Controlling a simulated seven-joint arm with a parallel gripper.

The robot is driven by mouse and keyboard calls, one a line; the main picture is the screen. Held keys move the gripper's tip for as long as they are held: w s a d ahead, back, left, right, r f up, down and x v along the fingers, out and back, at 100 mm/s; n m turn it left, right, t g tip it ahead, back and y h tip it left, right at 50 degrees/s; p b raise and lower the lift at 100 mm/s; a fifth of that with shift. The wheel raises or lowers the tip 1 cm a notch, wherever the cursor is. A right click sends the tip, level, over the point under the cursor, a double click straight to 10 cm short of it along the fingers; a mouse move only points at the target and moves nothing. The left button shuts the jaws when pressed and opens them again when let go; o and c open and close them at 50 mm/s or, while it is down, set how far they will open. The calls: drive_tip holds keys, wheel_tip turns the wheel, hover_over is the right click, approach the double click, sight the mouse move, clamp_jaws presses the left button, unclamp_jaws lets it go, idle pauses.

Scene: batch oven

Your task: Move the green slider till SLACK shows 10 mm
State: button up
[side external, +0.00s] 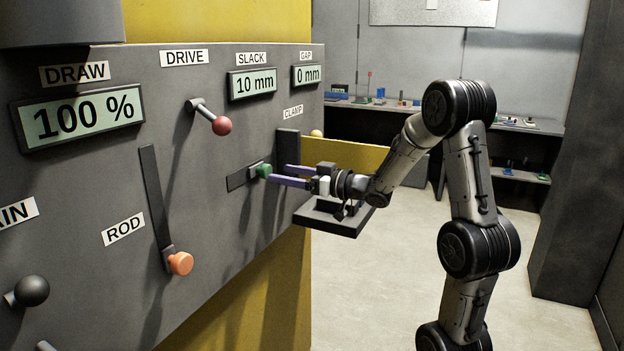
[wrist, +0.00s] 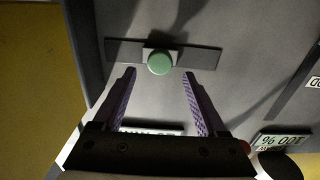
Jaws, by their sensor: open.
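The green slider (side external: 263,170) is a green knob on a short dark horizontal track (side external: 238,182) on the grey panel. In the wrist view the green slider (wrist: 160,62) sits near the middle of its track (wrist: 203,58). The SLACK display (side external: 252,83) reads 10 mm. My gripper (side external: 280,175) is at the panel by the green slider. In the wrist view my gripper (wrist: 159,75) has its two purple fingers spread wide, with the knob ahead of the gap between the fingertips. Neither finger visibly touches the knob there.
The panel also carries a red DRIVE lever (side external: 221,125), an orange ROD knob (side external: 180,263), a black knob (side external: 31,290) and a DRAW display (side external: 82,116) at 100 %. The GAP display (side external: 308,75) reads 0 mm. A dark tray (side external: 330,222) juts out below my gripper.

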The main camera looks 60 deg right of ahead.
drive_tip(key=s, duration=0.7)
drive_tip(key=shift+s, duration=0.35)
drive_tip(key=w+a+r+n+y, duration=0.1)
drive_tip(key=a+r+n, duration=0.1)
drive_tip(key=a+r, duration=0.5)
drive_tip(key=w+a+r+n+y, duration=0.15)
drive_tip(key=a+r, duration=0.25)
drive_tip(key=a, duration=0.7)
drive_tip(key=s+a+f+m+g+h, duration=0.1)
drive_tip(key=s+f+g, duration=0.5)
drive_tip(key=s+f, duration=0.3)
drive_tip(key=s+a+f+m+g+h, duration=0.1)
drive_tip(key=s+a+f+m+g, duration=0.1)
drive_tip(key=s+f+g, duration=0.4)
drive_tip(key=s+f, duration=0.3)
drive_tip(key=s, duration=0.1)
drive_tip(key=shift+s+a+f, duration=0.15)
drive_tip(key=shift+s+a, duration=0.1)
drive_tip(key=shift+s, duration=0.1)
drive_tip(key=shift+o, duration=0.2)
drive_tip(key=shift+m+h, duration=0.25)
idle(0.5)
